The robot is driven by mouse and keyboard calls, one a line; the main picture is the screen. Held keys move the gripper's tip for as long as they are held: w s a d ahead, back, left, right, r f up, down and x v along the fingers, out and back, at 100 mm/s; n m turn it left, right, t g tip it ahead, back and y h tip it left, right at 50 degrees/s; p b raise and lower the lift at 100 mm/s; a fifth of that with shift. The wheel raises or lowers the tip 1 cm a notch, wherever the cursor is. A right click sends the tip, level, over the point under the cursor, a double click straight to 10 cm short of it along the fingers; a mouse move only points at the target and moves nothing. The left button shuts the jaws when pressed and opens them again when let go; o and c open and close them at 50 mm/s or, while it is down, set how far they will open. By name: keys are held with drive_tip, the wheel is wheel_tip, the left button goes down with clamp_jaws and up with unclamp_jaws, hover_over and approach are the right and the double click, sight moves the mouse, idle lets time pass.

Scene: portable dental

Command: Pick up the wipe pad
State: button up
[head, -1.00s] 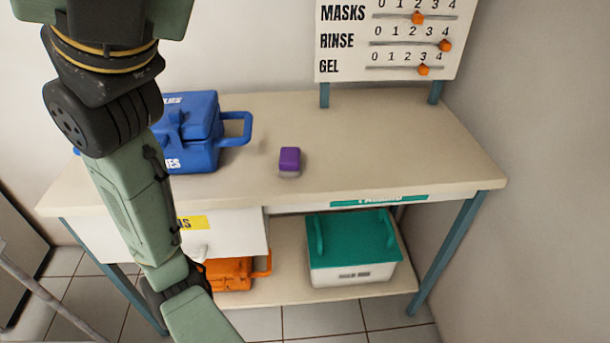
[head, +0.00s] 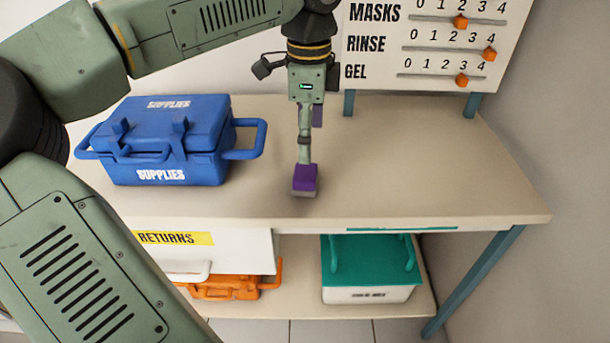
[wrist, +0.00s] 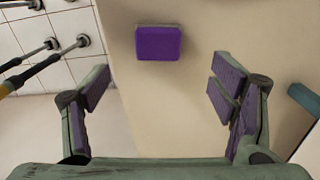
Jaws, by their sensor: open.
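The wipe pad (head: 305,178) is a small purple block with a grey underside, on the beige tabletop right of the blue case. In the wrist view, the pad (wrist: 158,43) lies beyond the fingertips, near the top of the picture and between the two finger lines. My gripper (head: 311,140) points down above the tabletop, and one finger overlaps the pad's upper edge in the head view. In the wrist view, my gripper (wrist: 161,88) is open wide and empty. The exact height above the pad is hard to tell.
A blue supplies case (head: 168,140) with side handles stands left of the pad. A white sign board (head: 420,45) with orange sliders rises behind. The tabletop (head: 420,160) to the right is clear. Below sit an orange case (head: 228,288) and a teal-lidded box (head: 370,268).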

sight(311, 172)
drive_tip(key=f, duration=0.3)
drive_tip(key=f+p, duration=0.1)
drive_tip(key=f, duration=0.5)
drive_tip(key=shift+s+d+f+p, duration=0.15)
drive_tip(key=shift+d+p, duration=0.15)
drive_tip(key=shift+p, duration=0.1)
drive_tip(key=c, duration=1.1)
drive_tip(key=shift+c, duration=0.2)
wheel_tip(311, 172, up, 28)
drive_tip(key=p, duration=0.3)
